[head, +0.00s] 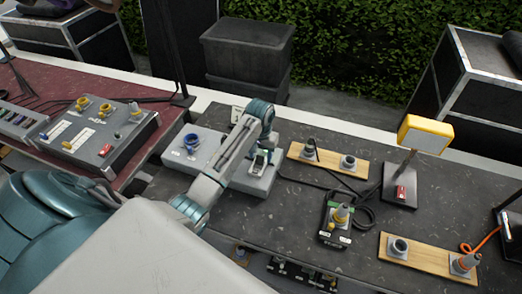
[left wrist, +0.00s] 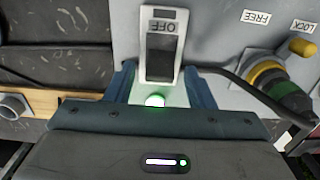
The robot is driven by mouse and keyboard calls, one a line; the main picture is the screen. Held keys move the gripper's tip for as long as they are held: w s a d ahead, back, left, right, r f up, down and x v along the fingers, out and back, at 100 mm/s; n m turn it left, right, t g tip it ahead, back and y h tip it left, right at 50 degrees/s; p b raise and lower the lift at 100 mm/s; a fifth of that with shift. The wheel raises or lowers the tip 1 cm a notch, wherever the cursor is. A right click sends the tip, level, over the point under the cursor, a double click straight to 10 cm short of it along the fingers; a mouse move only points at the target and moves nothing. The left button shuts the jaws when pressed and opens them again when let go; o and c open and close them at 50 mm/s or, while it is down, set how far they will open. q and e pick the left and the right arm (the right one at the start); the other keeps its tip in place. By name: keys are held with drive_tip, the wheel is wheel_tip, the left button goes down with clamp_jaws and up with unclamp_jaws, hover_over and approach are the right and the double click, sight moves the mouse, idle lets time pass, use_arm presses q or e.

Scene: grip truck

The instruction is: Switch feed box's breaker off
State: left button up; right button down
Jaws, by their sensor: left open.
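The feed box (head: 207,165) is a light grey box on the dark table, left of centre in the head view. Its breaker (left wrist: 163,48) is a pale housing with a dark switch and an OFF label, in the upper middle of the left wrist view. A green light (left wrist: 155,100) glows just below the breaker there. My left gripper (head: 261,158) is over the right end of the box. In the left wrist view my left gripper (left wrist: 166,82) is open, with a finger at each side of the breaker's lower end; contact is unclear. My right gripper is not in view.
A plug with a yellow ring (left wrist: 270,78) and a yellow knob (left wrist: 302,47) sit beside the breaker, near FREE and LOCK labels. A wooden board with sockets (head: 328,160), a small dark box (head: 333,236) and a yellow-topped stand (head: 425,134) lie to the right.

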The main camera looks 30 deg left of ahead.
use_arm(q)
drive_tip(key=shift+s, duration=0.15)
drive_tip(key=c, duration=1)
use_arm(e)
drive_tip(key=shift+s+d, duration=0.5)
